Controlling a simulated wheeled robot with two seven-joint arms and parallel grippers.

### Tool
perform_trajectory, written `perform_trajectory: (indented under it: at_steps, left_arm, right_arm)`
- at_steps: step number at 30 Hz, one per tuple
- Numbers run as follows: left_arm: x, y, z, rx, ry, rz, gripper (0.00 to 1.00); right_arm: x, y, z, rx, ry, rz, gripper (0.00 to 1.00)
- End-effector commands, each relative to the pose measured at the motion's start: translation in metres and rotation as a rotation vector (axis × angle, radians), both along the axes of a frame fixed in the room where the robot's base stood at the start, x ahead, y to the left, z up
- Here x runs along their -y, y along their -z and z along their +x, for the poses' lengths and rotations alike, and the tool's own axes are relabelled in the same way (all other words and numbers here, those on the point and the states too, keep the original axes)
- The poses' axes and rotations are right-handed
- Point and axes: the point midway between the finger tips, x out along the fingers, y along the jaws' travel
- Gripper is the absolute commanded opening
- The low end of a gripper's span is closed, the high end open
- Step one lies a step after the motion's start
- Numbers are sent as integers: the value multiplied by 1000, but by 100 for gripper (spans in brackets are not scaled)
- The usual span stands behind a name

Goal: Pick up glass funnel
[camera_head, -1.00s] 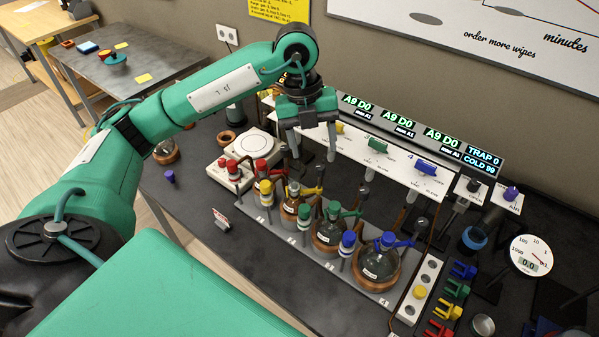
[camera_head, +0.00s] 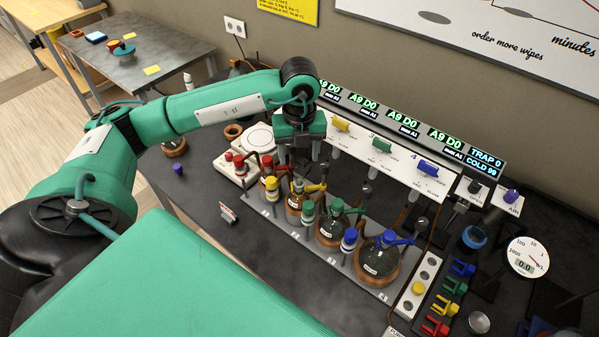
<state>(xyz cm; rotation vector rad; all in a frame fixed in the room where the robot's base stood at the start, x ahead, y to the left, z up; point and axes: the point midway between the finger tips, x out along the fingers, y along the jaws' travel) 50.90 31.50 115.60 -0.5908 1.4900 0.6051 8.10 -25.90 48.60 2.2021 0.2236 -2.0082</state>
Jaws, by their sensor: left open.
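I cannot make out a glass funnel with certainty. My left gripper (camera_head: 299,154) is open, pointing down above the back of the flask row, in front of the white valve panel. Nothing shows between its fingers. Below it stand round flasks in a row on a grey rack (camera_head: 325,262). The blue-topped flask (camera_head: 378,262) is at the right end. The green-topped flask (camera_head: 331,232) is beside it. Flasks with yellow (camera_head: 296,203) and red tops are further left, partly crowded by posts and stoppers. My right gripper is out of view.
The valve panel (camera_head: 350,150) and lit display strip (camera_head: 440,137) stand behind the flasks. A white hotplate (camera_head: 258,139) is left of the gripper. A round gauge (camera_head: 527,257) and coloured clips (camera_head: 453,287) crowd the right.

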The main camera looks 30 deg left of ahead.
Motion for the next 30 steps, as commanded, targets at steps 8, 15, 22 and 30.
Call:
perform_trajectory:
  at_steps: [8,15,22,30]
  left_arm:
    - [3,26,-2,-4,1,0,60]
    - [3,47,-1,-1,1,-1,60]
    - [3,48,-1,0,1,-1,54]
    - [3,48,-1,1,1,-1,33]
  right_arm:
    - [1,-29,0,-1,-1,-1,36]
    - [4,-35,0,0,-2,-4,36]
    - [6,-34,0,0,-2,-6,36]
    - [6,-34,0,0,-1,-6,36]
